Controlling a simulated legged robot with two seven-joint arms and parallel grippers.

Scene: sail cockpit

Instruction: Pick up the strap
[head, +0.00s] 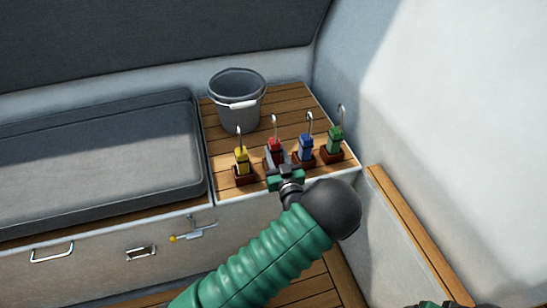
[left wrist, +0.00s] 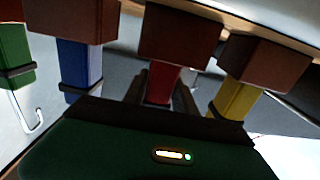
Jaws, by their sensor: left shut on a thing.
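Rolled straps with metal hooks stand upright in brown holders on a slatted wooden top: a yellow strap (head: 242,160), a red strap (head: 275,146), a blue strap (head: 306,143) and a green strap (head: 336,139). My left gripper (head: 277,160) is at the red strap, its fingers shut on it from the front. In the left wrist view, which is upside down, the red strap (left wrist: 163,85) shows between the two dark fingers, with its brown holder (left wrist: 180,35) close by. The red strap's lower part is partly hidden in the head view.
A grey bucket (head: 237,95) stands behind the straps on the wooden top (head: 285,97). A dark cushion (head: 95,160) lies to the left. A pale wall (head: 430,120) rises close on the right. The yellow and blue straps stand close on either side of my fingers.

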